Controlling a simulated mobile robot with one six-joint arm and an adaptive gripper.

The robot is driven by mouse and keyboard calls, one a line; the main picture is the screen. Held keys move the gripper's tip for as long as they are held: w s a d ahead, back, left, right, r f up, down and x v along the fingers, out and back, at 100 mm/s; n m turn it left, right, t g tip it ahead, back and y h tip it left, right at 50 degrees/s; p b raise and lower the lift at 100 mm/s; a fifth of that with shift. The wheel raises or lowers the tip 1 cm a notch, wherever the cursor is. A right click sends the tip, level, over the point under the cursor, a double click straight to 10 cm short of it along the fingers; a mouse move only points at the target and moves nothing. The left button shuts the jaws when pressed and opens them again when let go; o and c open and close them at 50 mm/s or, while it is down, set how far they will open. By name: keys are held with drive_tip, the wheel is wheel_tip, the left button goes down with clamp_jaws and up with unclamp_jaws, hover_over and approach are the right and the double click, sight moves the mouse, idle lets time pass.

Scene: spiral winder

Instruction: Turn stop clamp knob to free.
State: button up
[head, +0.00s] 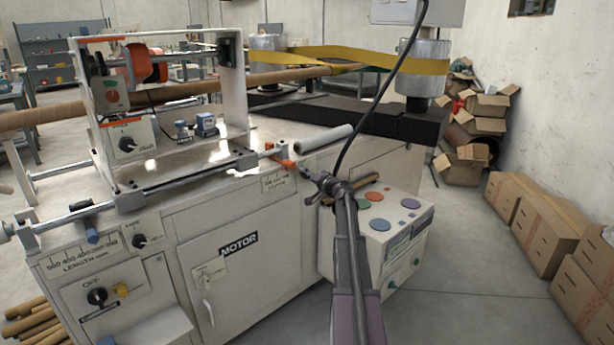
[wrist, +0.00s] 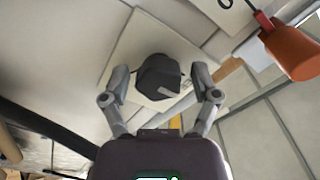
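In the wrist view a dark, faceted knob (wrist: 157,72) with a short pale mark stands on a light square plate (wrist: 130,45); I take it for the stop clamp knob. My gripper (wrist: 159,79) is open, with one finger on each side of the knob and visible gaps between. In the head view my gripper (head: 328,186) is at the machine's right front edge, just right of an orange clamp piece (head: 284,163) on the rail. The knob itself is hidden there, and its label is not readable.
An orange cylindrical part (wrist: 290,48) hangs close to my right finger in the wrist view. In the head view, a control box (head: 400,228) with coloured buttons stands right of my gripper, and a MOTOR cabinet door (head: 245,265) lies below left. The floor at right is clear before cardboard boxes (head: 545,235).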

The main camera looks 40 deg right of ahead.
drive_tip(key=shift+s, duration=0.2)
drive_tip(key=s+d, duration=0.1)
drive_tip(key=s, duration=1)
drive_tip(key=shift+s, duration=0.35)
drive_tip(key=shift+a, duration=0.1)
idle(0.4)
